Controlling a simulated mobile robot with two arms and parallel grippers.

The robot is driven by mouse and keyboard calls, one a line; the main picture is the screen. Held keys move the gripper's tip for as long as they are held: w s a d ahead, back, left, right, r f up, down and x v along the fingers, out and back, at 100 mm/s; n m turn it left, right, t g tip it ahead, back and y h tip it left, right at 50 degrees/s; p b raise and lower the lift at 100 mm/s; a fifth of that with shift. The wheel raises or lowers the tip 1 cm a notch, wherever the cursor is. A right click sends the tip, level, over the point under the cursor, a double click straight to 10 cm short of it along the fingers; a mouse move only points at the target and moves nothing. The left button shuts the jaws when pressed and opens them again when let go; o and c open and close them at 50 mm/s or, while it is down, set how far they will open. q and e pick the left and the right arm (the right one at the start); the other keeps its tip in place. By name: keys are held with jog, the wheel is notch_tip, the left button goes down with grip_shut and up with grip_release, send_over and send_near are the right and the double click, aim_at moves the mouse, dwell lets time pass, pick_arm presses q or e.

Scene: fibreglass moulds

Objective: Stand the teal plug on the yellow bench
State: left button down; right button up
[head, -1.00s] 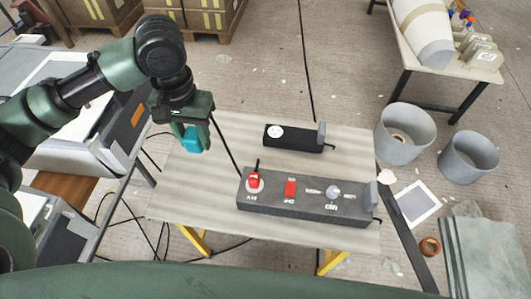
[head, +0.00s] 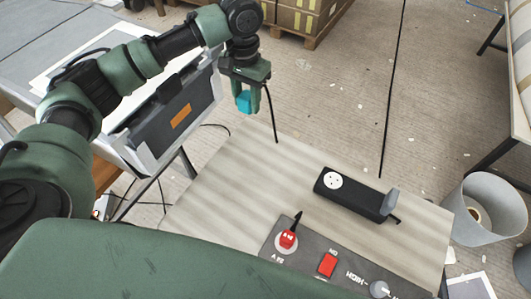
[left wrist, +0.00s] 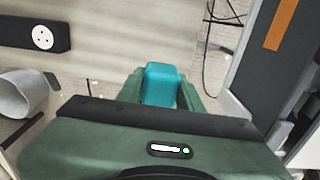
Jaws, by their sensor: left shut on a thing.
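The teal plug (head: 244,102) is a small block between the fingers of my left gripper (head: 246,104), which is shut on it. In the head view they show near the far left corner of the bench, held up in the air; the exact height is hard to tell. The left wrist view also shows the plug (left wrist: 161,84) between the fingers (left wrist: 160,92), with the pale bench top (left wrist: 125,42) beyond. The yellow bench (head: 215,200) has a pale wood-grain top; its yellow legs are hidden now. My right gripper is not in view.
The left part of the top is bare. A grey machine (head: 165,115) stands left and a grey bucket (head: 485,222) right.

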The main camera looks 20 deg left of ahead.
aim_at(251, 149)
pick_arm(q)
notch_tip(251, 149, down, 19)
jog(key=shift+w+r, duration=0.1)
jog(key=shift+r, duration=0.1)
dwell(0.3)
jog(key=c, duration=0.9)
grip_release()
jog(key=shift+f, duration=0.1)
notch_tip(251, 149, up, 12)
jog(key=shift+r, duration=0.15)
